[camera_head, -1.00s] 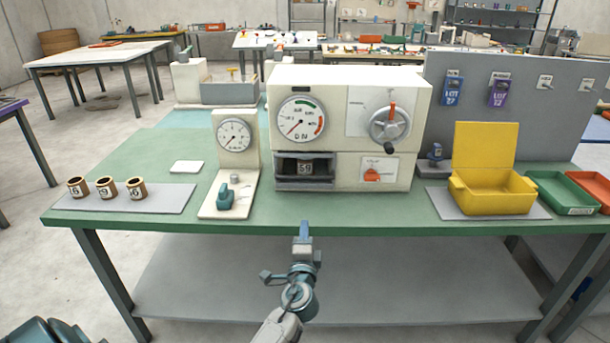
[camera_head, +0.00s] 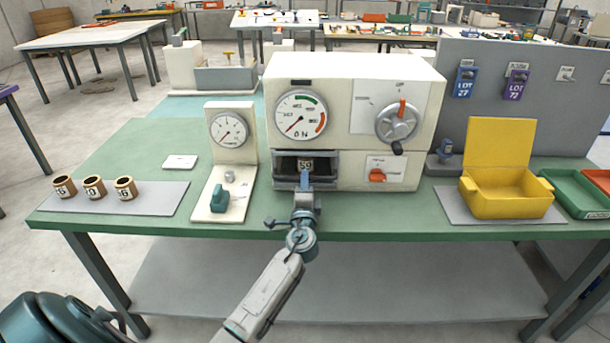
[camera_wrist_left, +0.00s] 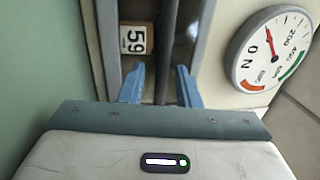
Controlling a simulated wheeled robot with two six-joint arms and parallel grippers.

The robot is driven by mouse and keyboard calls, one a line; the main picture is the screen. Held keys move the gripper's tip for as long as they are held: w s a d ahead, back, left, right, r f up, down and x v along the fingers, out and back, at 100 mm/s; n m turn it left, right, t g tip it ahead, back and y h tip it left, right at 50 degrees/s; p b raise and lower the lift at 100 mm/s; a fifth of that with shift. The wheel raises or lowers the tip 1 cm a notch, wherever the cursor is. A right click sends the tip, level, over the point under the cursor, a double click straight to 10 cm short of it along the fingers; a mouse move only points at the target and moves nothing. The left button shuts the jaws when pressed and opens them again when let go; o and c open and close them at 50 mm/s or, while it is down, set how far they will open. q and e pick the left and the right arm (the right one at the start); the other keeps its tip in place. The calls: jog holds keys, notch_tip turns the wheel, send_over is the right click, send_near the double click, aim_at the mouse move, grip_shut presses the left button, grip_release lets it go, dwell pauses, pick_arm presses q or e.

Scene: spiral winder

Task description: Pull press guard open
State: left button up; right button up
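The cream press (camera_head: 350,130) stands on the green bench, with a dark recess low on its left front. A block marked 59 (camera_head: 305,164) sits inside, and it also shows in the left wrist view (camera_wrist_left: 136,39). The dark bar of the guard (camera_head: 285,183) runs across the front of the recess. My left gripper (camera_head: 306,178) is at this bar. In the left wrist view the two blue fingertips (camera_wrist_left: 158,82) are apart, with the guard bar (camera_wrist_left: 166,45) between them; contact cannot be told. My right gripper is not in view.
A smaller gauge stand (camera_head: 231,150) with a green-handled clamp is left of the press. Several numbered rings (camera_head: 94,188) lie on a grey mat at the left. A yellow open box (camera_head: 500,192) and a green tray (camera_head: 573,195) are at the right.

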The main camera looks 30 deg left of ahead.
pick_arm(q)
jog(key=shift+x, duration=1.05)
jog(key=shift+r, duration=0.1)
grip_shut()
jog(key=shift+s+d, duration=0.1)
jog(key=shift+s, duration=0.05)
jog(key=r+v, duration=0.2)
jog(key=v, duration=1.2)
jog(key=shift+d+r+b, duration=0.15)
jog(key=shift+r+b, duration=0.15)
jog(key=shift+b, duration=0.1)
jog(key=shift+s, duration=0.1)
